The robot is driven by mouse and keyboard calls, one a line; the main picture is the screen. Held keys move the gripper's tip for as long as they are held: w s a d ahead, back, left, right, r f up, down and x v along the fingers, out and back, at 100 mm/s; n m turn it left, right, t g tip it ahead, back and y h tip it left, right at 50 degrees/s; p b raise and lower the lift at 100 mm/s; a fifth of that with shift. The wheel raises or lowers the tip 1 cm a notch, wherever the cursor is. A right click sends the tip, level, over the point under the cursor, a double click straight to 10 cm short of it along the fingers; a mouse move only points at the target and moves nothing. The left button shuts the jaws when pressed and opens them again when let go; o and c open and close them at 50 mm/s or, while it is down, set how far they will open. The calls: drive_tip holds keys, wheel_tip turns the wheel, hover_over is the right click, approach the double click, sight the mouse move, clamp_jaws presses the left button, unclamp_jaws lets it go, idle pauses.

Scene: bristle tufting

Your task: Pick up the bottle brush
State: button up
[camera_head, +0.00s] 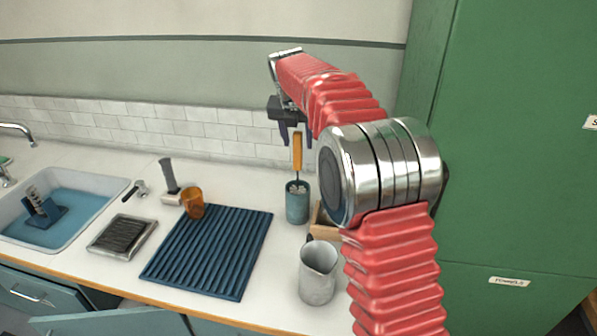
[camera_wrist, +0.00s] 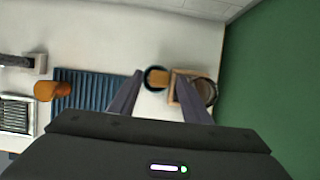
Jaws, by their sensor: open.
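A brush with an orange handle (camera_head: 297,153) stands upright, handle up, in a teal cup (camera_head: 297,208) on the counter. Its lower end is mostly hidden inside the cup; greyish bristles show at the mouth. My gripper (camera_head: 296,140) is open and empty, pointing down, with its fingertips at about the height of the handle's top. In the head view the handle top appears between the fingers; contact cannot be told. In the wrist view the orange handle (camera_wrist: 158,79) and the dark cup rim (camera_wrist: 147,85) show between my fingers (camera_wrist: 159,77).
A wooden box (camera_head: 322,222) and a grey pitcher (camera_head: 318,272) stand close right of the cup. A blue ribbed mat (camera_head: 210,250), an amber cup (camera_head: 193,203) and a dark-topped tray (camera_head: 122,236) lie left. A sink (camera_head: 95,190) holds a blue-based coiled object (camera_head: 42,207). A green cabinet (camera_head: 515,170) bounds the right.

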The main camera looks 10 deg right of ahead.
sight(299, 152)
drive_tip(key=shift+w+d+f, duration=0.1)
drive_tip(key=shift+w+f, duration=0.15)
drive_tip(key=shift+f, duration=0.45)
drive_tip(key=shift+x, duration=2.65)
drive_tip(key=shift+c, duration=0.2)
drive_tip(key=c, duration=1)
